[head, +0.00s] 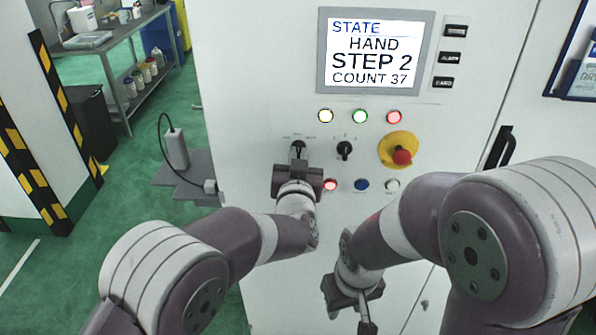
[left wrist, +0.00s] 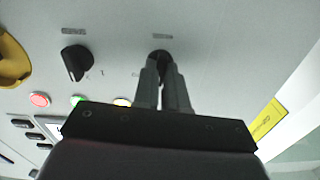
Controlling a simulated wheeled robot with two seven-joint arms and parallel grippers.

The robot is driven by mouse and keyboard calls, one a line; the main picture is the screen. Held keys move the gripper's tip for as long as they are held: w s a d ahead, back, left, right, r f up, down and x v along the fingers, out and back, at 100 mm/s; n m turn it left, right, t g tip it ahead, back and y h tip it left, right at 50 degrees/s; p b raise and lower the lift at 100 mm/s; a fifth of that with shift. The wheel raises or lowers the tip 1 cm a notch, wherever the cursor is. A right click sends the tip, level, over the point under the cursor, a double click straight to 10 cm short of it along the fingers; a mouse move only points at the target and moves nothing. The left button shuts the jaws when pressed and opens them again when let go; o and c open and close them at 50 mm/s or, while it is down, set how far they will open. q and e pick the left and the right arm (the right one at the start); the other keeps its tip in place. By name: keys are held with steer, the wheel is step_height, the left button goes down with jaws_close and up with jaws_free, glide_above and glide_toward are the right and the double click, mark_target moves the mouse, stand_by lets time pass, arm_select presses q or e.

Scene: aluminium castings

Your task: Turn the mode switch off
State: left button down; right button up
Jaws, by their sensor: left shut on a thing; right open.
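A black rotary knob (head: 298,146), the left one of two on the white cabinet panel, is in the grasp of my left gripper (head: 298,158). In the left wrist view my left gripper (left wrist: 160,65) is shut on this knob (left wrist: 160,54), with one finger on each side. Most of the knob is hidden by the fingers. The small labels around it are too blurred to read, so I cannot tell its exact setting. The screen (head: 374,50) reads HAND, STEP 2, COUNT 37. My right gripper (head: 351,320) is open and empty, low in front of the cabinet.
A second black knob (head: 345,149) sits to the right, with a red emergency button (head: 402,156) on yellow beyond it. Lamps (head: 360,116) are above; a lit red button (head: 330,184) and blue button (head: 362,184) are below. A door handle (head: 499,148) is at right.

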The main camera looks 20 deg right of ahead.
arm_select(q)
steer(key=n+b, duration=0.5)
steer(key=b, duration=0.1)
steer(key=shift+f+n, duration=0.15)
steer(key=shift+n, duration=0.15)
steer(key=n+b, duration=0.3)
steer(key=n, duration=0.1)
steer(key=shift+r+b, duration=0.2)
steer(key=shift+b, duration=0.2)
steer(key=shift+r+n, duration=0.1)
steer(key=shift+n, duration=0.3)
steer(key=c, duration=1.2)
jaws_free()
